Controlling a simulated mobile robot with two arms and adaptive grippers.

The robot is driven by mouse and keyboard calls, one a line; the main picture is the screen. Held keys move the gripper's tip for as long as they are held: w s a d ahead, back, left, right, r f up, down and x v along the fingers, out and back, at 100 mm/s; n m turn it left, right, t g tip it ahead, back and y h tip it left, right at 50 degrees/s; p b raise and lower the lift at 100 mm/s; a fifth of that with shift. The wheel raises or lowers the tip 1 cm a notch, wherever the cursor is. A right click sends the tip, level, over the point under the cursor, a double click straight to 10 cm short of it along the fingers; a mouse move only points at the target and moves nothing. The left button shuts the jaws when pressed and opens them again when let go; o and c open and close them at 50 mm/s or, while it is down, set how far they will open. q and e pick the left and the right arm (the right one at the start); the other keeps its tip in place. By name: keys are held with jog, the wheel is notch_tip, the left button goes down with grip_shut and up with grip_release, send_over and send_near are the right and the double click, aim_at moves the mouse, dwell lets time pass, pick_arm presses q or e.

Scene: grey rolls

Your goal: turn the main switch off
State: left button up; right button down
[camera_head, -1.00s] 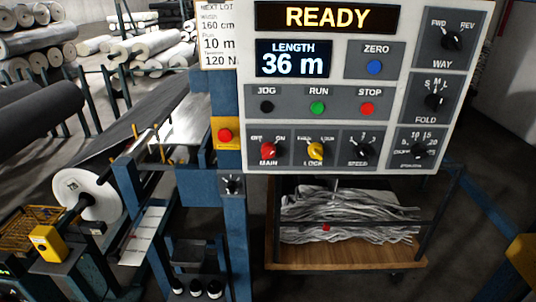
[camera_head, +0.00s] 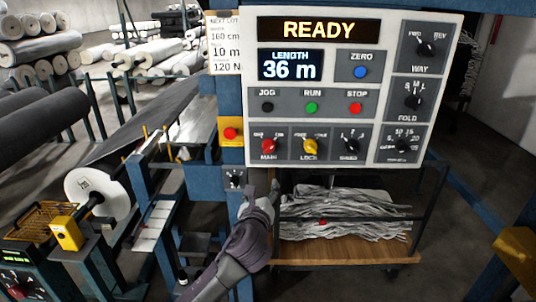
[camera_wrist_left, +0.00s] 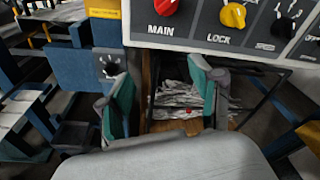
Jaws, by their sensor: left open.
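The red main switch (camera_head: 268,146) is a rotary knob at the lower left of the white control panel (camera_head: 440,158), above the label MAIN. I cannot tell for sure which way its pointer faces. It also shows at the top of the left wrist view (camera_wrist_left: 166,7). My left gripper (camera_head: 262,195) is below the panel, lower than the knob and apart from it. In the left wrist view its two green-padded fingers are spread with nothing between them (camera_wrist_left: 163,85). My right gripper is not in view.
The yellow LOCK knob (camera_head: 310,147) is just right of the main switch. A red button on a yellow box (camera_head: 230,133) is at its left, with a small black dial (camera_head: 235,178) below. A wooden cart (camera_head: 340,250) with crumpled grey cloth stands under the panel. The display reads READY.

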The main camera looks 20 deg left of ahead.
aim_at(268, 150)
pick_arm(q)
notch_tip(268, 150, up, 6)
jog(key=m+t, duration=0.1)
jog(key=w, duration=0.4)
jog(key=w+a+p, duration=0.1)
jog(key=w, duration=0.3)
jog(key=w+a+p, duration=0.1)
jog(key=w, duration=0.3)
jog(key=shift+w+a+f, duration=0.1)
jog(key=shift+w+f, duration=0.2)
jog(key=shift+f, duration=0.1)
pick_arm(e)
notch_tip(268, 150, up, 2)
pick_arm(q)
jog(key=shift+c, duration=0.2)
jog(key=c, duration=1.1)
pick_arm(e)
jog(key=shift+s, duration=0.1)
